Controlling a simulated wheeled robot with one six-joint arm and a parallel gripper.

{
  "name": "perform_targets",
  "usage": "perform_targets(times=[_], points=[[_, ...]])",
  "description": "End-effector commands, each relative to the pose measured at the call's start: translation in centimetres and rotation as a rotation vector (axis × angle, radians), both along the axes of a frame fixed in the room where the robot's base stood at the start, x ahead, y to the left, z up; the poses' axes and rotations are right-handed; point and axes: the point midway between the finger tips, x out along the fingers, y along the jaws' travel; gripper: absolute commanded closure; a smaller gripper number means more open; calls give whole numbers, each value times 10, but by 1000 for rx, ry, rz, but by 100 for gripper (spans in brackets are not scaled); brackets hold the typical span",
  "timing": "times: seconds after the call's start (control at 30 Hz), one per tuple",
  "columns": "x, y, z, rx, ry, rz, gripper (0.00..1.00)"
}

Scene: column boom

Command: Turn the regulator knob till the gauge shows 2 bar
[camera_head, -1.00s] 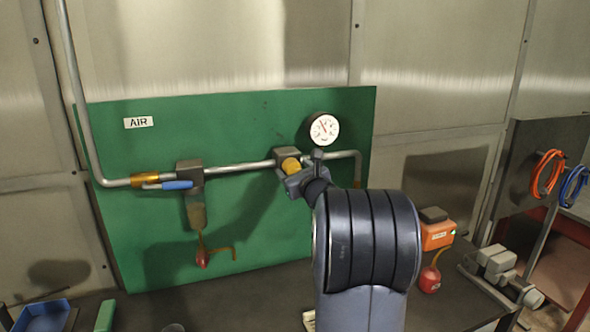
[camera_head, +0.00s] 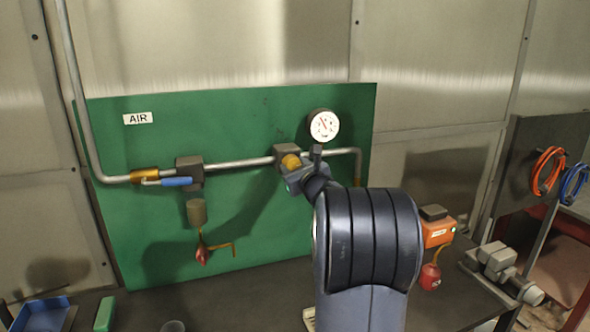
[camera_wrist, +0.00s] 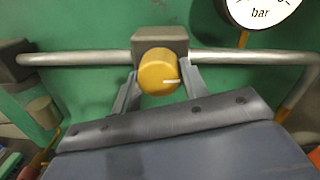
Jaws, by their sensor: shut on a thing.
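The yellow regulator knob (camera_wrist: 158,73) sits on a grey block on the pipe and has a white mark pointing right in the wrist view. It also shows in the head view (camera_head: 290,161). My gripper (camera_wrist: 158,82) is shut on the knob, one finger on each side. The round white gauge (camera_head: 324,125) is above and right of the knob, with a red needle; its reading is too small to tell. In the wrist view only the lower part of the gauge (camera_wrist: 262,8) shows, with the word "bar" and no needle tip.
The pipe (camera_head: 240,163) runs across the green panel (camera_head: 120,230). An orange box (camera_head: 437,234) stands right of my arm. A blue tray (camera_head: 42,315) is at lower left.

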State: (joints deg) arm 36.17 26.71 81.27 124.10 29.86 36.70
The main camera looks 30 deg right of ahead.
Motion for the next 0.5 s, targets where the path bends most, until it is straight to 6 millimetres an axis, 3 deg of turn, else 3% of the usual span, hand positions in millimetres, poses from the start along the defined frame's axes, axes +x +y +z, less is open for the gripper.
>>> perform_targets(times=[0.5], points=[[0, 0, -2, -318, 78, 2, 81]])
